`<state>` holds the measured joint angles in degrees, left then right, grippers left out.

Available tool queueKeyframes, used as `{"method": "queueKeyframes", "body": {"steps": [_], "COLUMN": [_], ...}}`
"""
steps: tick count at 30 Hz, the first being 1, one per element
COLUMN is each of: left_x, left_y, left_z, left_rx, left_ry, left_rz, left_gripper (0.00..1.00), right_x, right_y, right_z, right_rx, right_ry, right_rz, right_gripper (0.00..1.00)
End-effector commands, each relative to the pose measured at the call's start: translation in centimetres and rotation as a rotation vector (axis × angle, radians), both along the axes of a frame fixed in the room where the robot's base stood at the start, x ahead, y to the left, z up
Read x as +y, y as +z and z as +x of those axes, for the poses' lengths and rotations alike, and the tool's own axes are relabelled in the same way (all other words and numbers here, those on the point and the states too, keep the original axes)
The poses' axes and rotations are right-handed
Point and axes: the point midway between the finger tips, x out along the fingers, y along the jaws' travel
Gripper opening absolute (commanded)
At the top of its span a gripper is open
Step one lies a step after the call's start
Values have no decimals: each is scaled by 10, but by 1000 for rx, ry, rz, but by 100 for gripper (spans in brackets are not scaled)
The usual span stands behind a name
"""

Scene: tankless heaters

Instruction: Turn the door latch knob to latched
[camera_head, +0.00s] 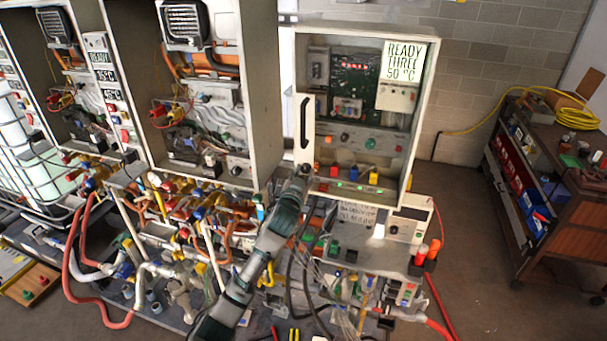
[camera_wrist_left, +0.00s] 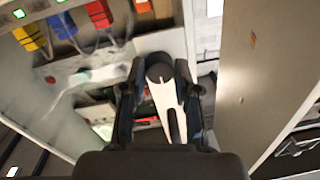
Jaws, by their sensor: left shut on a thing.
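My left arm reaches up from the bottom of the head view to the lower left corner of the open heater cabinet (camera_head: 417,105). My left gripper (camera_head: 304,172) is at that corner, by a white panel with a long black slotted handle (camera_head: 304,122). In the left wrist view, my left gripper (camera_wrist_left: 161,85) has its two dark fingers on either side of a dark round knob (camera_wrist_left: 159,68) and is shut on it. A pale slotted panel shows between the fingers. The knob's markings and latch position cannot be read. The right gripper is not in view.
Below the cabinet are coloured connectors, hoses and pipes (camera_head: 195,285) crowding the bench. Two more open heater cabinets (camera_head: 262,90) stand to the left. A tool cart (camera_head: 560,210) with a yellow hose (camera_head: 578,117) stands at the right. Floor between bench and cart is clear.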

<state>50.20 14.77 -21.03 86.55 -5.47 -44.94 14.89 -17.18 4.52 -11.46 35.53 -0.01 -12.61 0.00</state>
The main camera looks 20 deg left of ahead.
Motion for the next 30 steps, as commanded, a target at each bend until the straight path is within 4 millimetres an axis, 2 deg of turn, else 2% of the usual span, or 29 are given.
{"method": "queueKeyframes", "body": {"steps": [5, 18, 30], "left_x": [0, 0, 1], "left_y": [2, 1, -2], "left_z": [0, 0, 0], "left_rx": [-2, -15, -28], "left_ry": [-2, -2, -3], "left_rz": [105, 510, 892], "left_gripper": [0, 0, 0], "right_x": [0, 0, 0], "right_y": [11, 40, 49], "right_z": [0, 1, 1], "right_rx": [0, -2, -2], "right_ry": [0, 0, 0], "right_rz": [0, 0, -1], "right_gripper": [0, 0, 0]}}
